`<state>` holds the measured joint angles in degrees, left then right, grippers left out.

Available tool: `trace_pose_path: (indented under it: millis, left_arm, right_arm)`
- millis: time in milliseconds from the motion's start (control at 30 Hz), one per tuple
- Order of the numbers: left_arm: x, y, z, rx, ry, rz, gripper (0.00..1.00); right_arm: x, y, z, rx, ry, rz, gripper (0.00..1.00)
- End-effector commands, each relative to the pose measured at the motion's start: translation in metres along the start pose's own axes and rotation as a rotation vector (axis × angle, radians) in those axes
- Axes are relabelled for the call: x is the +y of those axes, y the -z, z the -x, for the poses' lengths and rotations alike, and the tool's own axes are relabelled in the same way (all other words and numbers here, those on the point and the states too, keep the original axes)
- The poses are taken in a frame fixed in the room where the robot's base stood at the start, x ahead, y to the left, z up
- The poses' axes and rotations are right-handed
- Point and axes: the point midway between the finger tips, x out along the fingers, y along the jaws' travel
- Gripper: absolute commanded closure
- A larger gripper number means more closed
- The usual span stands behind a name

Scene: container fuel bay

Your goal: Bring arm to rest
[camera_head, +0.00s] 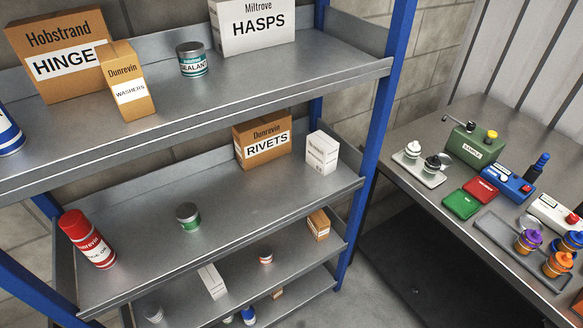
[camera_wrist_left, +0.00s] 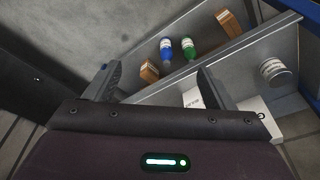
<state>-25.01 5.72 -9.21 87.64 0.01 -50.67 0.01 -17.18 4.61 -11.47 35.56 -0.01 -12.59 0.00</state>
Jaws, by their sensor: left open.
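My left gripper (camera_wrist_left: 158,85) shows in the left wrist view, its two dark fingers spread apart with nothing between them. Beyond the fingers lie low shelves with small goods, apart from the gripper as far as I can tell. Neither arm nor gripper appears in the head view. My right gripper is in no view.
In the head view a metal shelf rack with blue posts (camera_head: 385,90) holds a RIVETS box (camera_head: 262,140), a HASPS box (camera_head: 252,25) and a red spray can (camera_head: 87,240). A workbench (camera_head: 400,160) with several devices stands right. Bare floor (camera_head: 375,270) lies between.

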Motion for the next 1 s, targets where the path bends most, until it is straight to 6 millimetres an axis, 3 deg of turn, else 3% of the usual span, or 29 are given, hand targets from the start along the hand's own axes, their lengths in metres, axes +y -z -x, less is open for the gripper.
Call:
trace_pose_path:
  millis: [33,200,300,400,500,600,1000]
  left_arm:
    - [0.002,-0.025,-0.041,-0.021,-0.002,-0.003,0.23]
    - [0.006,-0.108,-0.13,-0.06,-0.006,-0.012,0.23]
    - [0.007,-0.157,-0.166,-0.079,-0.008,-0.017,0.23]
    - [0.007,-0.197,-0.188,-0.093,-0.009,-0.021,0.23]
    - [0.007,-0.225,-0.199,-0.102,-0.009,-0.024,0.23]
    - [0.007,-0.239,-0.203,-0.105,-0.01,-0.026,0.23]
    - [0.007,-0.242,-0.203,-0.106,-0.01,-0.026,0.23]
  right_arm:
    - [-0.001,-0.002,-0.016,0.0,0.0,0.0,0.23]
    - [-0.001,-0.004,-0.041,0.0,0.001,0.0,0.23]
    - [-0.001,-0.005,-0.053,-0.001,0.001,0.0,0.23]
    - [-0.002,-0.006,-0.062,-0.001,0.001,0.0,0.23]
    - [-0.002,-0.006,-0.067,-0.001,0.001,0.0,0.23]
    - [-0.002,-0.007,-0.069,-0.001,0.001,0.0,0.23]
    - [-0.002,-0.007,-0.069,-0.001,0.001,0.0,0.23]
